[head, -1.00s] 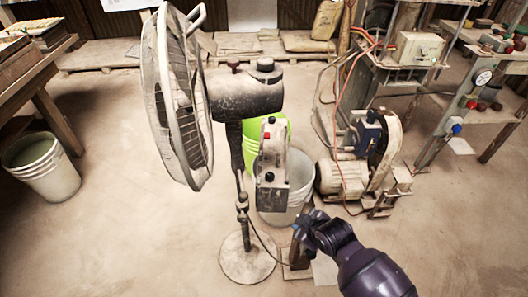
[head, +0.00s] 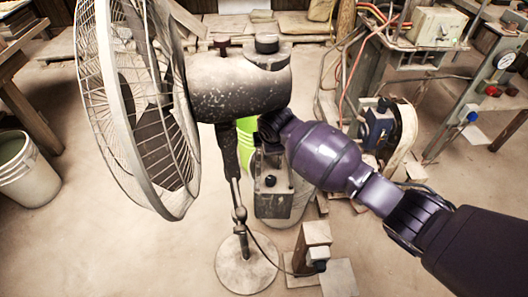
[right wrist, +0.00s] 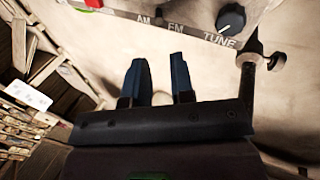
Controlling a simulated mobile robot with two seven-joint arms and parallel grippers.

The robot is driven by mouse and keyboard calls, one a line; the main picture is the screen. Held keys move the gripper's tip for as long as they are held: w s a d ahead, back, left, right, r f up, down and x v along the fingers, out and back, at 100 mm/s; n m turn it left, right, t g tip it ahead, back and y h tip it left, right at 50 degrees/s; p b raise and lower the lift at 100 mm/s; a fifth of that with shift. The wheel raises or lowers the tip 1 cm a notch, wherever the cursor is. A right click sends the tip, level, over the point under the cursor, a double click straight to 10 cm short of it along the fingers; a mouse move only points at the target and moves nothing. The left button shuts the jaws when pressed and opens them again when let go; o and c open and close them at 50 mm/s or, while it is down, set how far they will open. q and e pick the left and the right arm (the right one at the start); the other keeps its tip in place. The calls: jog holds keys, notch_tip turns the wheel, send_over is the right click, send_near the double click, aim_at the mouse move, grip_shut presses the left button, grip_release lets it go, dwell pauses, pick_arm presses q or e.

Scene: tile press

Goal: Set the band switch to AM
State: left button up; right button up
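The radio panel (right wrist: 190,28) carries printed AM, FM and TUNE labels in the right wrist view. A small dark nub, likely the band switch (right wrist: 159,15), shows between AM and FM at the top edge; its setting cannot be told. A round black tuning knob (right wrist: 231,18) is above TUNE. My right gripper (right wrist: 160,58) is open and empty, its two blue fingers apart and pointing toward the AM and FM labels. My left gripper is not in view.
A large caged fan (head: 135,105) with a dusty motor (head: 235,85) stands close on the left of the radio. A wooden block (head: 315,235) and a bucket are near the radio's foot. Machinery stands at the right; the floor at front left is clear.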

jog(key=x, duration=0.1)
jog(key=b+x, duration=0.1)
jog(key=x, duration=0.1)
jog(key=b+x, duration=0.1)
jog(key=shift+s+f, duration=0.15)
jog(key=shift+f, duration=0.3)
jog(key=b+x, duration=0.2)
jog(key=x, duration=0.3)
jog(key=shift+w+f+b, duration=0.35)
jog(key=shift+w+b, duration=0.05)
jog(key=shift+w+r, duration=0.1)
jog(key=shift+w, duration=0.05)
jog(key=c, duration=0.4)
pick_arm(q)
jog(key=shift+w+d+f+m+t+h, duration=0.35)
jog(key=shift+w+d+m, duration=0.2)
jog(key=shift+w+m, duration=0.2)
pick_arm(e)
grip_shut()
